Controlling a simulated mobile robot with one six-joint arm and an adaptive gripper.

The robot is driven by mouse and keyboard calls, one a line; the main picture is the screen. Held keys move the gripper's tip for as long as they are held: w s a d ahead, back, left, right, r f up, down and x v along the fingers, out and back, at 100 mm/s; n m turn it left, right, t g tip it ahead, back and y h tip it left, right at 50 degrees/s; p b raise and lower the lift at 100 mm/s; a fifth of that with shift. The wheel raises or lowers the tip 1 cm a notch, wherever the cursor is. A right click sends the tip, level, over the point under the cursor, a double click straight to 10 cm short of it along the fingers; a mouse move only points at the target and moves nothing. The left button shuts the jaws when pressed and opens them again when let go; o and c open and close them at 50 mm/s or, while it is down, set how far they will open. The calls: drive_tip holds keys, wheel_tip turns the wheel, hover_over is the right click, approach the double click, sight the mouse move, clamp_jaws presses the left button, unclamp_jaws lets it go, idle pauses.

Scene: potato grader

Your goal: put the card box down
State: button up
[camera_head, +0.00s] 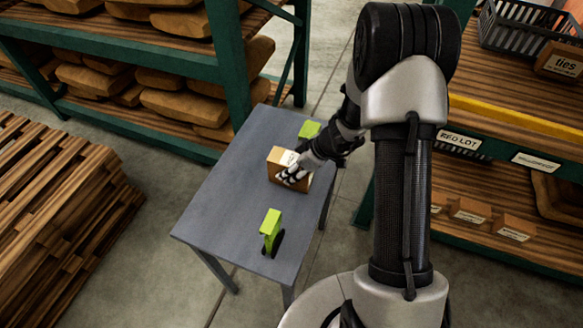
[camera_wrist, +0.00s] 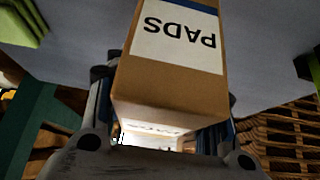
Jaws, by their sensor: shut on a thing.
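The card box (camera_head: 277,163) is brown with a white label. In the wrist view the box (camera_wrist: 170,85) fills the middle, and its label reads "PADS" upside down. My gripper (camera_head: 296,172) is shut on the box, with fingers along its sides. In the head view the box is over the middle of the grey table (camera_head: 215,215). I cannot tell whether its underside touches the tabletop. The fingers partly hide its right side.
A green object (camera_head: 270,228) stands at the table's near part, and another green object (camera_head: 309,130) is at its far end. Wooden pallets (camera_head: 60,200) are at left. A sack shelf (camera_head: 120,55) stands behind, and a shelf with small boxes (camera_head: 480,215) at right.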

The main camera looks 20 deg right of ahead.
drive_tip(key=shift+f, duration=0.15)
drive_tip(key=o, duration=1.2)
drive_tip(key=shift+o, duration=0.2)
